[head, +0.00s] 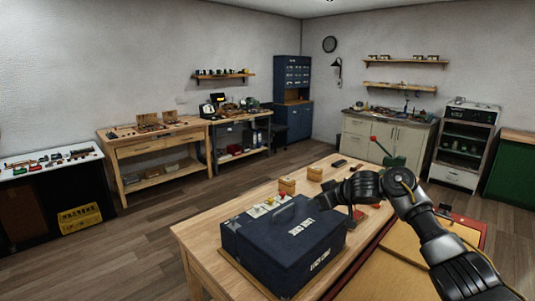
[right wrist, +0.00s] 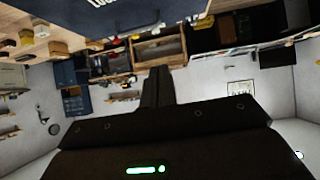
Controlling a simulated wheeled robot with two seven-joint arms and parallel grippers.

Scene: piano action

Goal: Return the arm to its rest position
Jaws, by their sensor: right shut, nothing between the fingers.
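My right arm comes in from the lower right in the head view and bends at a black elbow. Its gripper (head: 345,194) points left, over the workbench and beside the dark blue box's far right corner. In the right wrist view the black fingers (right wrist: 158,85) are shut together with nothing between them. The dark blue box (head: 262,243) with white lettering stands on the wooden workbench (head: 203,262). The box also shows at the top of the right wrist view (right wrist: 110,18). I cannot tell how close the gripper is to the box. My left arm is not in view.
Small wooden blocks (head: 287,186) and a green device with a red-tipped lever (head: 390,155) stand farther back on the bench. Wooden floor (head: 150,230) is clear to the left.

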